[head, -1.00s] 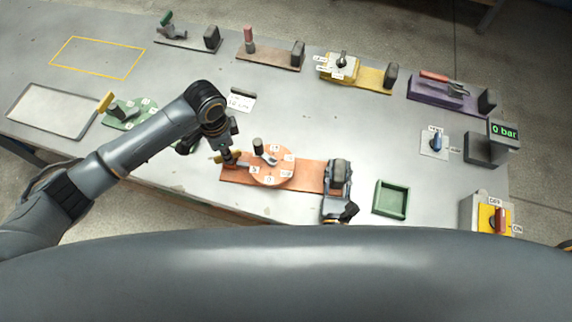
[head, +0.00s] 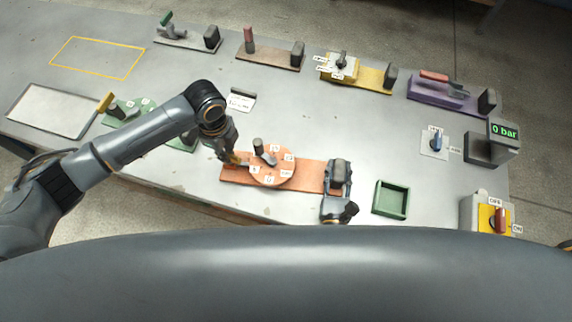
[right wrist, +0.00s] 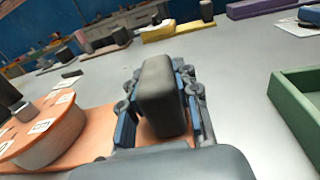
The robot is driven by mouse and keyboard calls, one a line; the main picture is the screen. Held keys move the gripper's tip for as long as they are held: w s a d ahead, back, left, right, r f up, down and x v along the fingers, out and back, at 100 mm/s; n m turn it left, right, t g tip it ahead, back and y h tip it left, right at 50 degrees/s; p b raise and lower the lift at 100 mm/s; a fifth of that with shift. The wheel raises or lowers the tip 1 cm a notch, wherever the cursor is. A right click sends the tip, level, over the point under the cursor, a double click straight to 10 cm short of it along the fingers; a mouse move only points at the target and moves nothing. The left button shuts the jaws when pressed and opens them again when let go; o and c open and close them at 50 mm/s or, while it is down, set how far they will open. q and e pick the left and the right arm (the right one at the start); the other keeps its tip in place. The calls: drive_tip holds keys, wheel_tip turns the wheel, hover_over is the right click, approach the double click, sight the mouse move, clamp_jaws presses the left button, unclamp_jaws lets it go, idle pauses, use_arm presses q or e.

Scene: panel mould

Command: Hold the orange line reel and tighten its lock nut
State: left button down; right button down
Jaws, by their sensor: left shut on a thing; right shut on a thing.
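The orange line reel is a round orange drum (head: 285,178) with white labels, on an orange base board (head: 311,177). A dark post and grey lever (head: 264,153) stand on top of the drum. My right gripper (head: 337,175) is shut on the dark grey block at the board's right end; the right wrist view shows this block (right wrist: 160,92) between its fingers. My left gripper (head: 237,160) is at the drum's left side, above the board's left part, shut on a small yellow-brown piece, seemingly the lock nut's handle. The nut itself is mostly hidden by the fingers.
A green open tray (head: 391,199) stands right of my right gripper. A green reel device (head: 122,112) lies behind my left arm. Several other boards line the back. A box with a red switch (head: 499,219) and a 0 bar display (head: 504,131) are at right.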

use_arm(q)
drive_tip(key=m, duration=0.6)
drive_tip(key=shift+m, duration=0.3)
use_arm(e)
drive_tip(key=shift+f, duration=0.1)
use_arm(q)
drive_tip(key=m, duration=0.6)
drive_tip(key=shift+m, duration=0.3)
drive_tip(key=c, duration=1.4)
unclamp_jaws()
drive_tip(key=shift+o, duration=0.2)
wheel_tip(320, 180, up, 12)
